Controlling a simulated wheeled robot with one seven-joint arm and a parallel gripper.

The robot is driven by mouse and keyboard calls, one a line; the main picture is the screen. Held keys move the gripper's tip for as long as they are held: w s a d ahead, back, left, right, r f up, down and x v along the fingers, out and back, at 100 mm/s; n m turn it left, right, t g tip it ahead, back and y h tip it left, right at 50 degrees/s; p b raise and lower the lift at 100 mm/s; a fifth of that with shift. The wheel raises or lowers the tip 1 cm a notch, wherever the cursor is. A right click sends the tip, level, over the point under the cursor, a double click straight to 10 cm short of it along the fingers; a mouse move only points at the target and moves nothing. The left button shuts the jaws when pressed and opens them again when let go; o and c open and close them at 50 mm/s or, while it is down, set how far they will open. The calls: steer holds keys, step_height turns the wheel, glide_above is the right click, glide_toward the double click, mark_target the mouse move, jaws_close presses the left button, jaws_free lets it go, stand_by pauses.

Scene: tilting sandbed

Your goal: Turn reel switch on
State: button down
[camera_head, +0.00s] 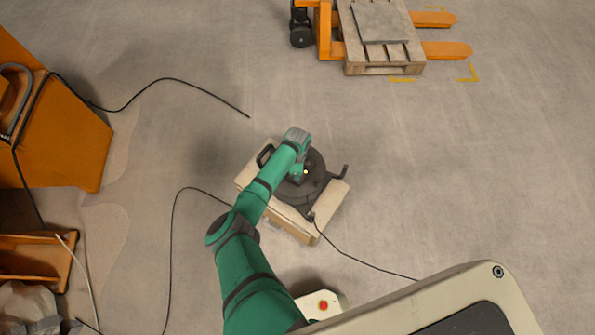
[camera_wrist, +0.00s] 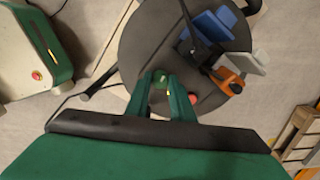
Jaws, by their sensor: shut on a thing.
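The cable reel (camera_head: 318,193) is a dark round drum on a pale wooden base (camera_head: 334,200). It also fills the upper middle of the wrist view (camera_wrist: 142,45). My gripper (camera_wrist: 161,82) reaches down onto the reel's face, with its fingers close together around a small green part, apparently the reel switch (camera_wrist: 161,77). The fingertips hide much of this part, and its on or off position cannot be told. A small red part (camera_wrist: 193,98) shows beside the right finger. In the head view my wrist covers the contact.
Blue (camera_wrist: 212,26), grey (camera_wrist: 245,61) and orange (camera_wrist: 226,80) plugs sit on the reel's right side. A crank handle (camera_head: 342,171) sticks out. Black cables (camera_head: 365,262) lie on the floor. A pallet (camera_head: 384,68) on an orange pallet truck stands behind. The floor to the right is clear.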

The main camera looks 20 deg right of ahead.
steer(key=c, duration=1.5)
jaws_free()
steer(key=shift+c, duration=0.2)
steer(key=shift+r, duration=0.1)
step_height(320, 180, up, 11)
steer(key=shift+f, duration=0.2)
steer(key=shift+d, duration=0.1)
